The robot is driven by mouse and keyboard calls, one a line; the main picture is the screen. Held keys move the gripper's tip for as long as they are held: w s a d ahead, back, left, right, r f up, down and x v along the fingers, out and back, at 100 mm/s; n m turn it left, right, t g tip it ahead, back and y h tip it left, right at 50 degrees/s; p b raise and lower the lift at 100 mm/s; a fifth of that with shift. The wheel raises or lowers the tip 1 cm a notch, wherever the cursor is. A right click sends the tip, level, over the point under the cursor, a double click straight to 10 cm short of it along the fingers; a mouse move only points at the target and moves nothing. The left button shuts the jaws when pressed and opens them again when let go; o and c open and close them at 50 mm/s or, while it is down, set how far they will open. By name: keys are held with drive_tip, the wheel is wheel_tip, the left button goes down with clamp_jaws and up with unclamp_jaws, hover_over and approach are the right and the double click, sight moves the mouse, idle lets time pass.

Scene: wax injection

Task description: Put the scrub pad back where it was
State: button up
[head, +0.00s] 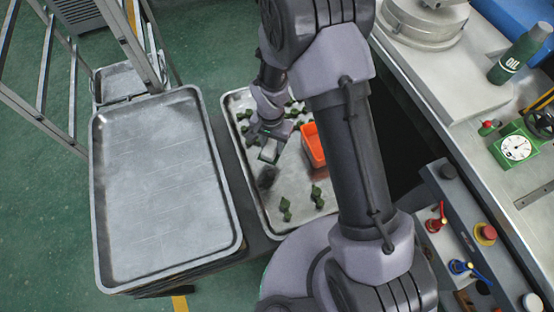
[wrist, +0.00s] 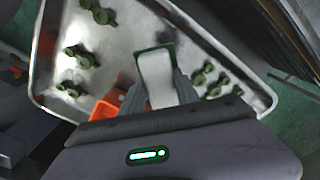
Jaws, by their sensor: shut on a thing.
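My gripper (head: 270,142) is shut on the scrub pad (head: 269,153), a pale block with a dark green edge. In the wrist view the pad (wrist: 157,80) sits between the two fingers and sticks out past their tips. The pad is over the right-hand metal tray (head: 243,189), near its left side. A dark patch like a shadow lies on the tray just below it in the head view, so the pad seems to be off the surface. Part of the tray is hidden by my arm.
An orange container (head: 313,146) stands in the tray just right of my gripper. Several green wax pieces (head: 286,209) lie around. An empty metal tray (head: 165,190) is at left. A workbench with an oil bottle (head: 520,54) and green dial gauge (head: 515,148) is at right.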

drive_tip(key=f+b, duration=0.4)
drive_tip(key=f, duration=0.7)
drive_tip(key=shift+a, duration=0.2)
drive_tip(key=shift+r, duration=0.15)
drive_tip(key=o, duration=1.2)
